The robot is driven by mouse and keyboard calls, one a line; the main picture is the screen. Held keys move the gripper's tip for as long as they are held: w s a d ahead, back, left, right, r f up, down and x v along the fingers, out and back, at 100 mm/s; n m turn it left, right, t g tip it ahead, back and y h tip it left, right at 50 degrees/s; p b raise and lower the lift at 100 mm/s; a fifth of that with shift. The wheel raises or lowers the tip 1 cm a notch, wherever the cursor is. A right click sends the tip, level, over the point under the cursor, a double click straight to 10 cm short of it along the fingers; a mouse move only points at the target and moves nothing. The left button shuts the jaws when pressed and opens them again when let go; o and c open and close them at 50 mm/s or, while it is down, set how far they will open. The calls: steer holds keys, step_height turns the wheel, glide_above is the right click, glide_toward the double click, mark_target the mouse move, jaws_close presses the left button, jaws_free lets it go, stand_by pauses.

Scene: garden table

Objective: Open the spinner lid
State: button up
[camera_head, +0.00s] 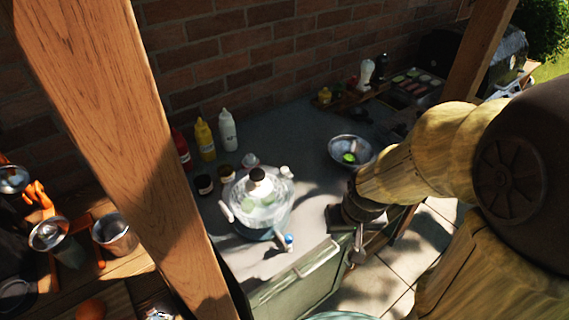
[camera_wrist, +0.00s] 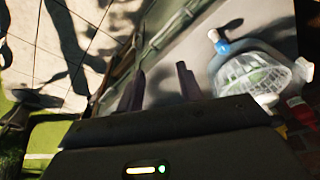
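The salad spinner (camera_head: 262,212) stands on the grey counter, near its front edge in the head view. It has a clear top with a dark and pale knob (camera_head: 258,178), pale side grips and a blue part at the front. Green pieces show inside. It also shows at the right of the wrist view (camera_wrist: 252,76), tilted by the camera angle. My gripper (camera_head: 357,250) is at the counter's front edge, right of the spinner and apart from it. In the wrist view my gripper (camera_wrist: 160,85) has its two dark fingers spread with nothing between them.
A metal bowl (camera_head: 350,150) with something green stands behind my gripper. Sauce bottles (camera_head: 205,140) and small jars (camera_head: 204,184) stand behind and left of the spinner. A wooden post (camera_head: 125,130) crosses the left. Bare counter (camera_head: 295,120) lies behind the spinner.

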mark_target(285, 168)
steer(key=shift+o, duration=0.5)
steer(key=w+a+r+n+t+b, duration=0.1)
steer(key=w+a+r+b, duration=0.1)
steer(key=w+a+r, duration=0.3)
steer(key=w+a+r+n+y+b, duration=0.1)
steer(key=w+a+r+b, duration=0.1)
steer(key=w+a+r, duration=0.4)
steer(key=w+r, duration=0.3)
steer(key=r, duration=0.1)
steer(key=shift+w+r+t, duration=0.35)
steer(key=shift+w+t, duration=0.05)
steer(key=x, duration=1.7)
steer(key=shift+f, duration=0.25)
jaws_close()
